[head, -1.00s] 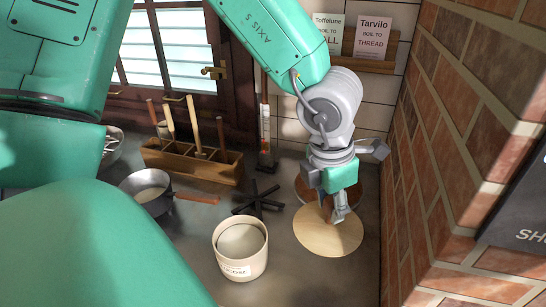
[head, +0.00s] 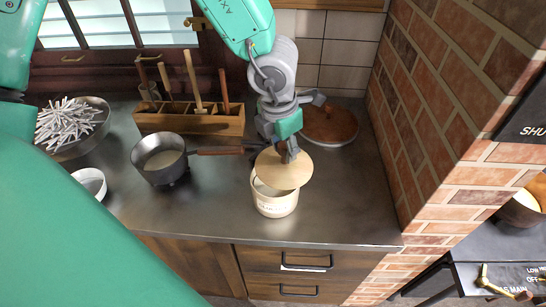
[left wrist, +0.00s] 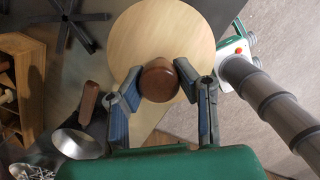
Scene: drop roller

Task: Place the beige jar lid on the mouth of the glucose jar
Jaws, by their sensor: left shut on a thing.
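The beige jar lid (head: 296,174) is a pale round disc with a brown knob. My left gripper (head: 287,152) holds it from above. In the left wrist view the two fingers (left wrist: 160,90) close on the sides of the brown knob (left wrist: 158,78), with the lid disc (left wrist: 150,30) beyond. The cream glucose jar (head: 275,206) stands upright on the counter, its label blurred. The lid overlaps the jar's mouth but sits off to the right and back; part of the open mouth shows at left. I cannot tell whether lid and rim touch. My right gripper is out of view.
A saucepan (head: 160,160) with its handle pointing right stands left of the jar. Behind are a wooden tool rack (head: 190,120) and a brown round board (head: 330,125). A bowl of white sticks (head: 70,125) is far left. A brick wall (head: 435,110) bounds the right. The counter's front is clear.

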